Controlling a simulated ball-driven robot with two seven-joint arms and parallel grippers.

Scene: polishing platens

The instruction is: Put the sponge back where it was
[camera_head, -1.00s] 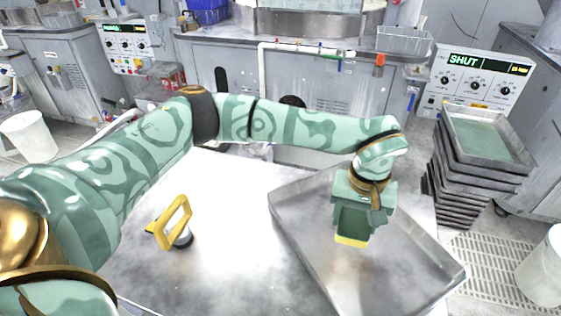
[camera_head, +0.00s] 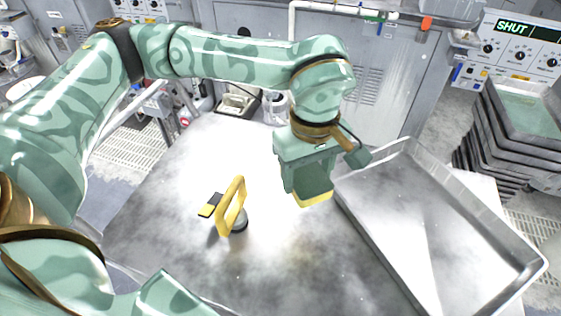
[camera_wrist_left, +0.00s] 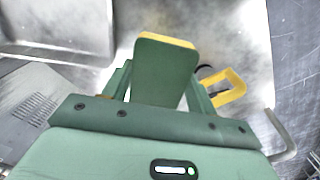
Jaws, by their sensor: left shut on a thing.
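The sponge (camera_head: 313,199), a block with a dark green body and a yellow face, is in my left gripper (camera_head: 310,176). The gripper is shut on it, yellow side down, above the metal table just left of the tray. In the left wrist view the sponge (camera_wrist_left: 164,72) sits between the fingers (camera_wrist_left: 160,88), its yellow edge at the far end. Whether it touches the table cannot be told for sure; it looks raised. My right gripper is not in view.
A shallow metal tray (camera_head: 455,178) lies at the table's right side, empty. Stacked trays (camera_head: 500,150) stand at right. The table's front is clear.

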